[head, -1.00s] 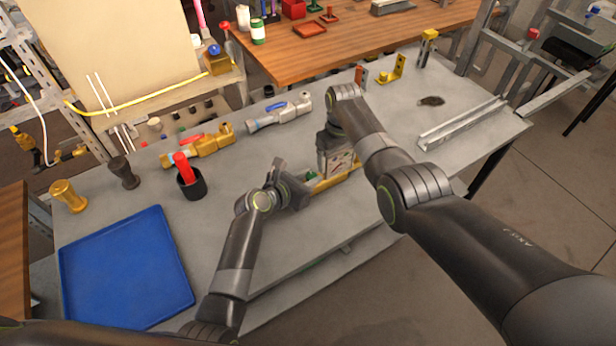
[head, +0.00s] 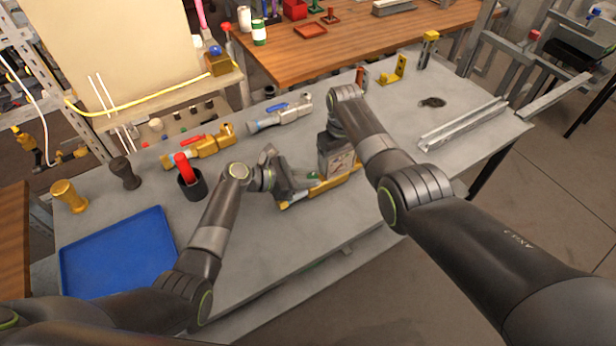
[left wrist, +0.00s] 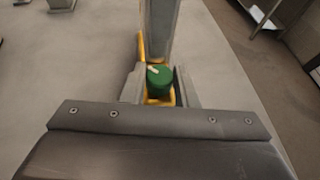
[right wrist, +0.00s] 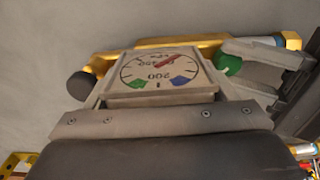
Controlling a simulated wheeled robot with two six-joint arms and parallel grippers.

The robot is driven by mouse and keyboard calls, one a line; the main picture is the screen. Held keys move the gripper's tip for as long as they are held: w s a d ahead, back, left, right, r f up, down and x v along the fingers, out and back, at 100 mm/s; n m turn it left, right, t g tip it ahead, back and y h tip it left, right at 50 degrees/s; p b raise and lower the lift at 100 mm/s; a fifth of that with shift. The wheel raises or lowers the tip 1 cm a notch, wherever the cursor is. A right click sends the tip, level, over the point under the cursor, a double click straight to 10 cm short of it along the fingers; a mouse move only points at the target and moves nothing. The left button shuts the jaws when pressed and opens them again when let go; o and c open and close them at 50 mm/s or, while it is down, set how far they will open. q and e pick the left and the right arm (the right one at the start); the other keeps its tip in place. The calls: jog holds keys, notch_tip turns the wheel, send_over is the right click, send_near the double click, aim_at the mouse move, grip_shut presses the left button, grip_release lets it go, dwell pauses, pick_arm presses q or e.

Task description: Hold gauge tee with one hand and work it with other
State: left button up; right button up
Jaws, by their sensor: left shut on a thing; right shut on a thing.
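The gauge tee (head: 320,187) is a brass-yellow body lying along the near part of the grey bench, with a square gauge and a green knob. My right gripper (head: 337,148) is shut on the gauge part from above. The gauge dial (right wrist: 160,74) faces the right wrist camera, with a red needle and green and blue marks. My left gripper (head: 300,184) comes in from the left and is shut on the green knob (left wrist: 158,79), its fingers on either side. The knob also shows in the right wrist view (right wrist: 229,65). My grippers hide part of the tee.
A blue tray (head: 118,252) lies at the bench's left. A black cup (head: 191,186) with a red item, a red-handled brass valve (head: 200,148) and a blue-handled valve (head: 282,114) stand behind my left arm. A metal channel (head: 462,125) lies at right.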

pick_arm(q)
jog(key=shift+w+a+f+m+g+h, duration=0.1)
jog(key=shift+m+g+h, duration=0.2)
jog(key=shift+m+g, duration=0.8)
jog(key=o, duration=1)
jog(key=v, duration=1.2)
jog(key=shift+w, duration=0.15)
